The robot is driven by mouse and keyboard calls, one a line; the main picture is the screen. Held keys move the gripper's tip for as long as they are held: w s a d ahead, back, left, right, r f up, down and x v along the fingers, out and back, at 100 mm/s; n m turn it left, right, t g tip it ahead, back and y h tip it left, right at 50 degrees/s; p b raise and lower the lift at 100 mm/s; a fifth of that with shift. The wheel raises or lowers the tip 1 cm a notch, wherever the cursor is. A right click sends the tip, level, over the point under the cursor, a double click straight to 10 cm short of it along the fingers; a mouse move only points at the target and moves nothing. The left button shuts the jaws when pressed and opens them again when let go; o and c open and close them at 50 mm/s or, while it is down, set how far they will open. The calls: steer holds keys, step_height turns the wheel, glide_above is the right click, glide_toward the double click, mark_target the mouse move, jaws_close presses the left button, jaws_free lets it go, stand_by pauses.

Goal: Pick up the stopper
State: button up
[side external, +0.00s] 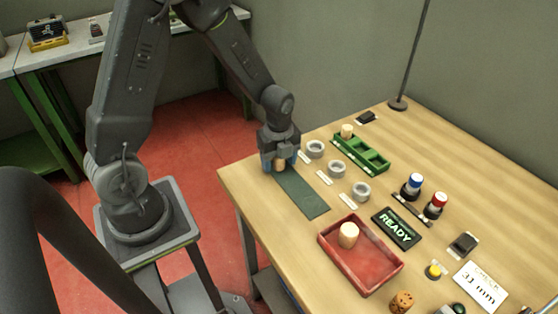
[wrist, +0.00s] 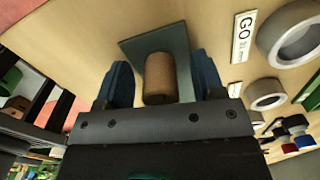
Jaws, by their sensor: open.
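A tan cork stopper (wrist: 160,76) is between the two blue fingers of my open gripper (wrist: 164,84) in the wrist view, with a gap on each side. In the side external view my gripper (side external: 281,164) points down at the far end of a dark green mat (side external: 303,195), and the stopper (side external: 280,164) shows partly between the fingers. Whether the stopper rests on the mat is hard to tell. Another pale stopper (side external: 348,235) stands in the red tray (side external: 328,255), and one (side external: 347,131) sits in the green holder (side external: 376,165). A darker cork (side external: 401,301) stands near the front edge.
Several grey rings (side external: 361,191) with small labels line the right of the mat. A lamp stand (side external: 397,104) is at the back.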

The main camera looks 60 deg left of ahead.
steer(key=shift+c, duration=0.3)
steer(key=c, duration=0.9)
steer(key=shift+r, duration=0.1)
